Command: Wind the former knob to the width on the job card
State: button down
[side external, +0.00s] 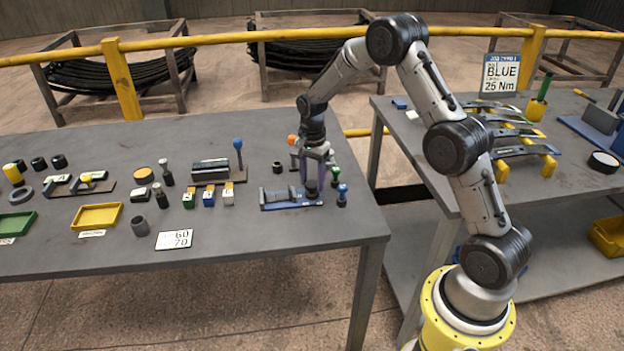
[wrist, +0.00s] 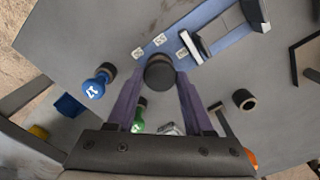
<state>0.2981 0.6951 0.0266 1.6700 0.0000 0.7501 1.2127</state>
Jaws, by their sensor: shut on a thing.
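My gripper (wrist: 159,80) is shut on the knob, pointing down; in the side view my gripper (side external: 312,182) hides most of the knob. A white card (side external: 174,240) on the table seems to read 60 over 70. A standing job card (side external: 500,75) reads BLUE, 25 Nm.
A blue-topped stamp (wrist: 96,86) and a green-topped one (wrist: 138,112) stand close to my gripper. A dark ring (wrist: 244,99) lies to the right. Yellow (side external: 97,216) and green trays are further left.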

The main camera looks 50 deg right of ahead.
jog(key=n, duration=0.3)
jog(key=shift+n, duration=0.4)
jog(key=n, duration=0.4)
jog(key=shift+n, duration=0.3)
jog(key=n, duration=0.3)
jog(key=shift+n, duration=2.2)
jog(key=shift+r, duration=0.1)
jog(key=shift+c, duration=1.5)
grip_release()
